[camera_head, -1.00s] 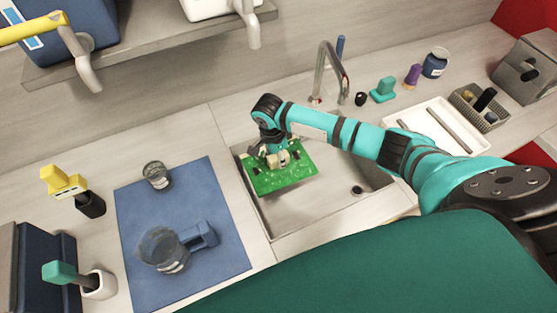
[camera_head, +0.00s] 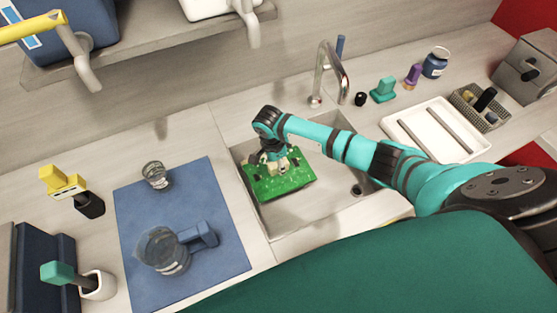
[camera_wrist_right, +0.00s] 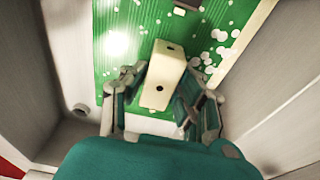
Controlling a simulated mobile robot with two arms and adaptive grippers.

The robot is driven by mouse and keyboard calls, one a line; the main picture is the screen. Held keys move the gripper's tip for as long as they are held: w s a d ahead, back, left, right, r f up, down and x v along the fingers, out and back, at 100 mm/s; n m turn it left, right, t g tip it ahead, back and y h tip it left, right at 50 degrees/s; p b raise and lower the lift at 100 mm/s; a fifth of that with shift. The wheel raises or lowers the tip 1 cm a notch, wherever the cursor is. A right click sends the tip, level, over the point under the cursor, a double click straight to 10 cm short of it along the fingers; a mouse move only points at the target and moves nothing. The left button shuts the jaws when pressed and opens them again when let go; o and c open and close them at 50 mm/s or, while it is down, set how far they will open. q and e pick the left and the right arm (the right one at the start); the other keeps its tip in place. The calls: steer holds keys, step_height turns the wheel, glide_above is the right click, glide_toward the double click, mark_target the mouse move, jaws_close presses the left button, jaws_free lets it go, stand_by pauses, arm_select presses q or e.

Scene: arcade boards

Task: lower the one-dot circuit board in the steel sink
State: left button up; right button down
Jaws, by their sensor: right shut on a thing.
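The green circuit board (camera_head: 290,183) is inside the steel sink (camera_head: 325,203), toward its left side. My right gripper (camera_head: 277,165) is above the board and shut on the cream block (camera_wrist_right: 163,75) that stands up from it. In the right wrist view the green board (camera_wrist_right: 120,45) lies beyond the fingers, with sink walls on both sides. Whether the board touches the sink floor I cannot tell. My left gripper is not in view.
A faucet (camera_head: 328,72) rises behind the sink. A blue mat (camera_head: 210,240) with a glass beaker (camera_head: 156,176) and a jug (camera_head: 163,251) lies left of it. A white tray (camera_head: 395,136) stands to the right. The sink's right part, by the drain (camera_head: 357,190), is clear.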

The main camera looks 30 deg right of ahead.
mark_target(278, 175)
steer(key=shift+f+b, duration=1.05)
steer(key=shift+f, duration=1.45)
steer(key=shift+f+b, duration=0.35)
steer(key=shift+f, duration=0.3)
steer(key=c, duration=0.9)
jaws_free()
